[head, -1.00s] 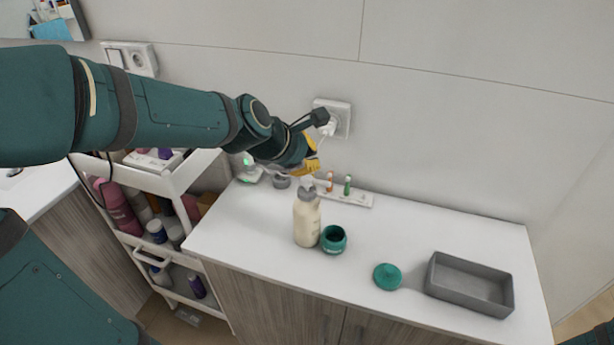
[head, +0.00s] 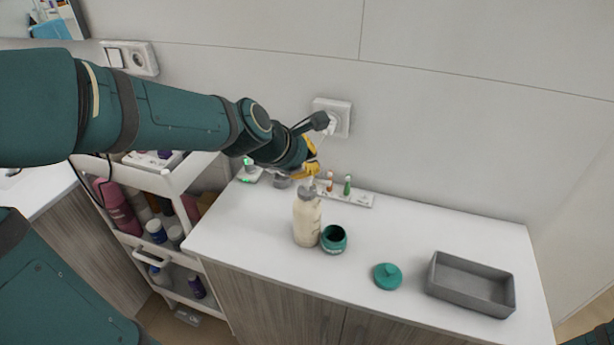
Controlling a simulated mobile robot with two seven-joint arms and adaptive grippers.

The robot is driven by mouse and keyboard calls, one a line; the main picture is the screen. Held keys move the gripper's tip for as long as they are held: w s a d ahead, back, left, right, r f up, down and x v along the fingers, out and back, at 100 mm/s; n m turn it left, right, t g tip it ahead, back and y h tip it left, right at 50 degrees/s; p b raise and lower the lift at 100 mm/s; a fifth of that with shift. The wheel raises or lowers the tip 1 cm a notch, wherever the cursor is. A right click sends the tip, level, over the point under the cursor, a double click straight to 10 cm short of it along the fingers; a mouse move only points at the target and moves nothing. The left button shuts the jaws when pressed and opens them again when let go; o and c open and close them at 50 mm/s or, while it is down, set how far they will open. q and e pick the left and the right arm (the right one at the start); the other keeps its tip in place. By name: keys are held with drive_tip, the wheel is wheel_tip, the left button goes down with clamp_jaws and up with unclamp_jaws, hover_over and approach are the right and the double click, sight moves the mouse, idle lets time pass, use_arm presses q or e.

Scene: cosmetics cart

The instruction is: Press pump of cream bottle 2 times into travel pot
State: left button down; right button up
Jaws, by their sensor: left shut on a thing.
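The cream-coloured pump bottle (head: 307,222) stands upright on the white counter, with a grey collar at its neck. The open teal travel pot (head: 334,239) stands just right of the bottle, its dark mouth facing up. Its teal lid (head: 387,276) lies apart to the right. My left gripper (head: 308,175), with yellow fingers, is shut at the top of the bottle, on the pump. The fingers hide most of the pump head and its spout. I cannot see any cream in the pot. My right gripper is not in view.
A grey open tray (head: 470,307) sits at the counter's right. A white rack (head: 358,199) with small orange and green items lies behind the bottle. A wall socket with a plug (head: 332,119) is behind my arm. A white cart (head: 165,183) stands left.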

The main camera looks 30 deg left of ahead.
use_arm(q)
drive_tip(key=shift+f+b, duration=0.65)
drive_tip(key=shift+f, duration=0.2)
idle(1.0)
idle(0.3)
drive_tip(key=shift+r+p, duration=1.35)
drive_tip(key=shift+p, duration=0.1)
wheel_tip(320, 180, up, 5)
drive_tip(key=p, duration=0.5)
idle(1.5)
